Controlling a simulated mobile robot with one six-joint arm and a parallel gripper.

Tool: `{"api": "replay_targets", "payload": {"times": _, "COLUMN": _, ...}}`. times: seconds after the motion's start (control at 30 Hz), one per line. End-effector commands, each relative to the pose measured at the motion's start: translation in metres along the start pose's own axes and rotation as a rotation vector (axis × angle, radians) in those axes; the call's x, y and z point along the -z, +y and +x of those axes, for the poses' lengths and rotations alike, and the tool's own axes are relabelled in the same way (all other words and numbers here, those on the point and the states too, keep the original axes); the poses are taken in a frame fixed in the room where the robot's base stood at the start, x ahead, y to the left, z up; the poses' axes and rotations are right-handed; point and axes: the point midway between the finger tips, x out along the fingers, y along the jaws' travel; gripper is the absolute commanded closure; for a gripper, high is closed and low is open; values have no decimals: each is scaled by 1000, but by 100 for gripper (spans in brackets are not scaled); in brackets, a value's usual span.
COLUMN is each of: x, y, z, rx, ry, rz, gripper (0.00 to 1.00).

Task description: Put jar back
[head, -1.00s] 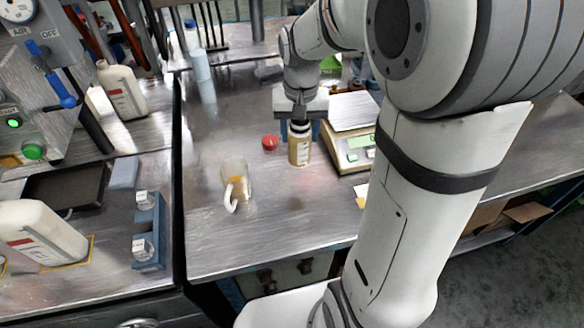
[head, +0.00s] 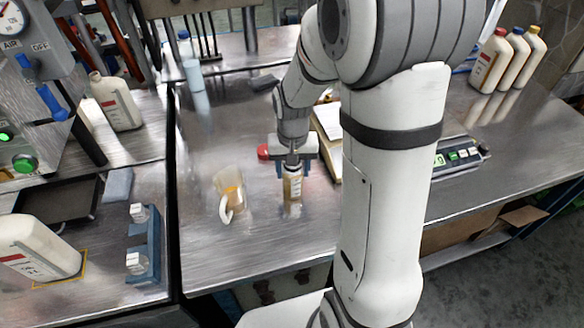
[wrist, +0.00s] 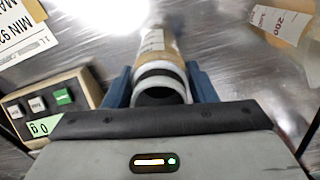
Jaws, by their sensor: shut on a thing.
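The jar (head: 292,188) is small, with amber-brown contents and a pale label. My gripper (head: 293,170) is shut on it near its top, with a blue finger on each side. In the wrist view the jar (wrist: 160,65) sits between the blue fingers (wrist: 160,88), its dark round mouth towards the camera. It looks upright in the head view. I cannot tell whether its base touches the table or is slightly above it. A round red object, like a cap (head: 263,152), lies just behind and left of my gripper.
A clear measuring jug (head: 230,190) with some amber liquid stands left of the jar. A scale (head: 328,120) behind is partly hidden by my arm. A panel with a green display (head: 460,155) is at the right. Several bottles (head: 492,60) stand at back right.

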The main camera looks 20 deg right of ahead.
Motion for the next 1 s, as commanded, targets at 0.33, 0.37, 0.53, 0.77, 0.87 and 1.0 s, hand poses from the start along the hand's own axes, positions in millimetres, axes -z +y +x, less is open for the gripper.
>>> {"api": "replay_targets", "payload": {"times": 0.33, "x": 0, "y": 0, "z": 2, "rx": 0, "ry": 0, "rz": 1, "gripper": 42}}
{"api": "replay_targets", "payload": {"times": 0.37, "x": 0, "y": 0, "z": 2, "rx": 0, "ry": 0, "rz": 1, "gripper": 40}}
{"api": "replay_targets", "payload": {"times": 0.53, "x": 0, "y": 1, "z": 2, "rx": 0, "ry": 0, "rz": 2, "gripper": 27}}
{"api": "replay_targets", "payload": {"times": 0.77, "x": 0, "y": 1, "z": 1, "rx": 0, "ry": 0, "rz": 2, "gripper": 27}}
{"api": "replay_targets", "payload": {"times": 0.87, "x": 1, "y": 1, "z": -5, "rx": 0, "ry": 2, "rz": 2, "gripper": 27}}
{"api": "replay_targets", "payload": {"times": 1.0, "x": 1, "y": 1, "z": -27, "rx": 1, "ry": 5, "rz": 3, "gripper": 27}}
